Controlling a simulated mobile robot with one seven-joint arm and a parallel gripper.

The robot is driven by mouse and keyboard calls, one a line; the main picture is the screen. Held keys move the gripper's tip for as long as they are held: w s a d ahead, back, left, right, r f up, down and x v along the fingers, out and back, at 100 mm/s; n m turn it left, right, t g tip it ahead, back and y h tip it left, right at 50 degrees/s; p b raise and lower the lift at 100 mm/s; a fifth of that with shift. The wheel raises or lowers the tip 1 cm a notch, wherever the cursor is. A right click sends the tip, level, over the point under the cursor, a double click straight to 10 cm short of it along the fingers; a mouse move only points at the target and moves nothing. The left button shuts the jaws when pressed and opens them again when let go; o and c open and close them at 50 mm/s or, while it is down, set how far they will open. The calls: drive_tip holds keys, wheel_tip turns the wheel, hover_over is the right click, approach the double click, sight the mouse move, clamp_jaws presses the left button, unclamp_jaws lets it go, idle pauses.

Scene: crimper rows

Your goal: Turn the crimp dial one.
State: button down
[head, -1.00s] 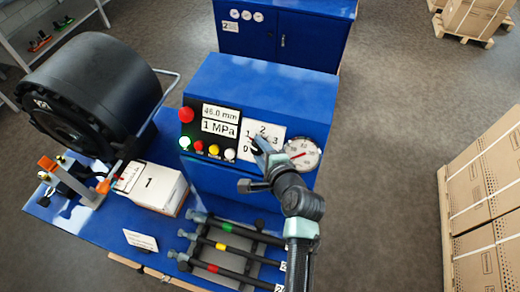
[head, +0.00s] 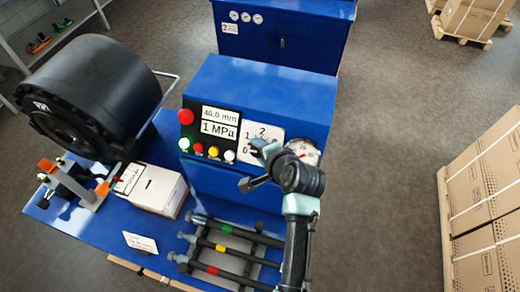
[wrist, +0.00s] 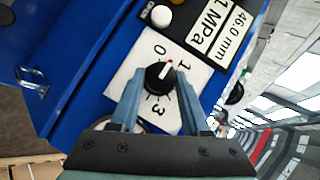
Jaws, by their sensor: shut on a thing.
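The crimp dial (wrist: 158,77) is a round black knob with a white pointer line on a white scale plate (wrist: 125,80). In the wrist view the line points between the 0 and the 1, by a small red mark. My gripper (wrist: 159,82) is shut on the dial, one blue-grey finger on each side. In the head view my gripper (head: 261,149) is at the scale plate and hides the knob. The display (head: 220,122) beside it reads 46.0 mm and 1 MPa.
A pressure gauge (head: 304,150) sits right of the dial, partly hidden by my wrist. A red button (head: 186,116), a lit green lamp (head: 184,143) and small coloured buttons are to the left. Several dies or rods lie on a rack (head: 245,262) below.

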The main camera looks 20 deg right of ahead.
drive_tip(key=shift+a+r, duration=0.1)
drive_tip(key=shift+c, duration=1.8)
unclamp_jaws()
drive_tip(key=b+v, duration=0.4)
drive_tip(key=v, duration=0.9)
